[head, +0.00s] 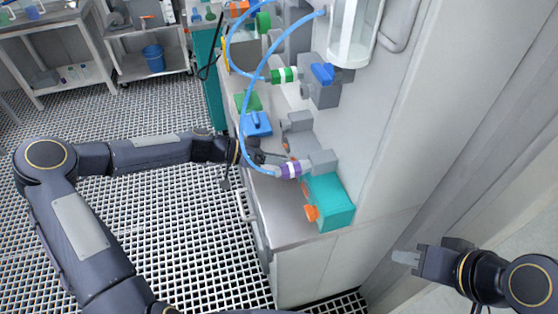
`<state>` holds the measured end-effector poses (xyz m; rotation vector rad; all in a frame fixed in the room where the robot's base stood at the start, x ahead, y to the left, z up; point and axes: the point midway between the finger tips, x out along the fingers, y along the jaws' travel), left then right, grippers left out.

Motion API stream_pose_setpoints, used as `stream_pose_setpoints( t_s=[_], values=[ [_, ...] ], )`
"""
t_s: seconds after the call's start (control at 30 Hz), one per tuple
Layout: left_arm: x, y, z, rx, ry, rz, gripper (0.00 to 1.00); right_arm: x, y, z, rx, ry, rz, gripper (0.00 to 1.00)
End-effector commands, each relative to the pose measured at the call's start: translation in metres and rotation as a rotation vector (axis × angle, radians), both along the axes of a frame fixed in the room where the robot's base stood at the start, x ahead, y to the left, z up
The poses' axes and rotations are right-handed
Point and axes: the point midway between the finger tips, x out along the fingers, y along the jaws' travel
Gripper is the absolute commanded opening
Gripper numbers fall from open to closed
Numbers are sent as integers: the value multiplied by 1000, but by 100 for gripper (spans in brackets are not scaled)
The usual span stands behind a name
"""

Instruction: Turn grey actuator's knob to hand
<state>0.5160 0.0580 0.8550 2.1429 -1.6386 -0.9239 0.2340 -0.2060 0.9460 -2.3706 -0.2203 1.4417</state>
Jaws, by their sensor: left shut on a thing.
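The grey actuator (298,123) sits on the bench top against the wall, in the middle of the head view. Its small orange knob (285,143) faces left and is partly hidden. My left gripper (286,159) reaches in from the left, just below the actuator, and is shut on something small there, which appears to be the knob.
A teal box (331,202) with orange knobs stands nearest on the bench (286,228). A blue box (257,124) stands left of the grey actuator. The blue hose (245,105) loops down to a purple-banded fitting (290,170). A green-banded valve (285,75) is above.

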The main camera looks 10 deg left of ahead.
Motion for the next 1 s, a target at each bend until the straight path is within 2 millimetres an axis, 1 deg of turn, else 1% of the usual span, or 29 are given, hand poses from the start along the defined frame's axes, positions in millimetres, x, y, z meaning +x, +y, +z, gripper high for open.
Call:
stream_pose_setpoints(
  t_s=[0.33, 0.37, 0.5, 0.53, 0.83, 0.93, 1.0],
  values=[
    [0, 0, 0, -1, 3, 2, 15, 0, 0, 0, 0, 0, 0, 34],
    [0, 0, 0, -1, 3, 2, 39, 0, 0, 0, 0, 0, 0, 34],
    [0, 0, 0, -1, 2, 1, 58, 0, 0, 0, 0, 0, 0, 34],
    [0, 0, 0, -1, 2, 1, 60, 0, 0, 0, 0, 0, 0, 34],
    [0, 2, 1, -1, 2, 1, 60, 0, 0, 0, 0, 0, 0, 34],
    [0, 13, 3, 0, 0, 5, 60, 0, 0, -2, 0, 0, 0, 34],
    [-2, 23, 6, 1, -1, 6, 60, 0, 0, -3, 0, 0, 0, 34]
  ],
)
